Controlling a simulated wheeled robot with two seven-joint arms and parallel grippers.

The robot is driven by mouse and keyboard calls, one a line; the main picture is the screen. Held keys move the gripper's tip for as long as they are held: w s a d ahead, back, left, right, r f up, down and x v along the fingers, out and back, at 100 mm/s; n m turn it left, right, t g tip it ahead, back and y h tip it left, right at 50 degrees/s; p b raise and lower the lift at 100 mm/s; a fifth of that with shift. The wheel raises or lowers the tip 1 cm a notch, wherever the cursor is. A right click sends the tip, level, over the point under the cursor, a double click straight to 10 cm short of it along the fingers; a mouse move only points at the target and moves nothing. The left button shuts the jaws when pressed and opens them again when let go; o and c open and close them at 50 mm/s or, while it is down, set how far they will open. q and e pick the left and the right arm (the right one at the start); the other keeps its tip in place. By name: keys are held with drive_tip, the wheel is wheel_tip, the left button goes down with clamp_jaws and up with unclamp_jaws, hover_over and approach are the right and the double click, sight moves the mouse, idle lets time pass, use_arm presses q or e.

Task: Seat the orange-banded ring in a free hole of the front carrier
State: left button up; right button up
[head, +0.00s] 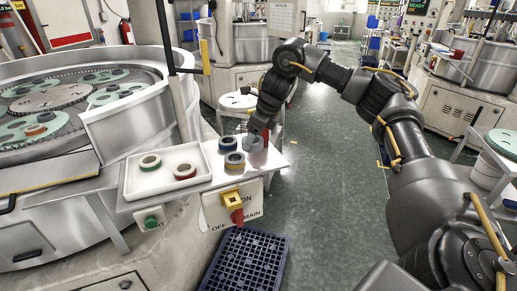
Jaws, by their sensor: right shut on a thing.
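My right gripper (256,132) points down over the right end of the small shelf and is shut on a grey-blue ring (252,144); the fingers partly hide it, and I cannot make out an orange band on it. A ring with a yellowish band (235,161) and a dark blue ring (228,144) stand just left of it. The front carrier (52,122), a green disc, lies in the round machine at the left; a ring with an orange-brown look (36,130) sits on it. Its free holes are hard to tell. My left gripper is out of view.
A white tray (136,187) on the shelf (206,184) holds a tan ring (150,162) and a red ring (184,171). The machine's raised metal wall (125,122) stands between shelf and carriers. A dark blue crate (246,265) is on the floor below.

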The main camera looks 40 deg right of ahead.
sight(260, 138)
drive_tip(key=shift+d+f, duration=0.55)
drive_tip(key=shift+f, duration=0.15)
drive_tip(key=shift+d+f, duration=0.2)
drive_tip(key=shift+w+d+f, duration=0.1)
drive_tip(key=shift+f, duration=0.15)
drive_tip(key=shift+d+f, duration=0.15)
drive_tip(key=f+p, duration=0.2)
drive_tip(key=f, duration=0.1)
drive_tip(key=shift+d+f+p, duration=0.3)
drive_tip(key=shift+d, duration=0.1)
drive_tip(key=shift+f, duration=0.15)
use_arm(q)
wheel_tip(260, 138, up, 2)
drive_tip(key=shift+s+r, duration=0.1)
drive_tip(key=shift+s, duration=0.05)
use_arm(e)
drive_tip(key=shift+a, duration=0.1)
drive_tip(key=o, duration=1)
drive_tip(key=shift+o, duration=0.4)
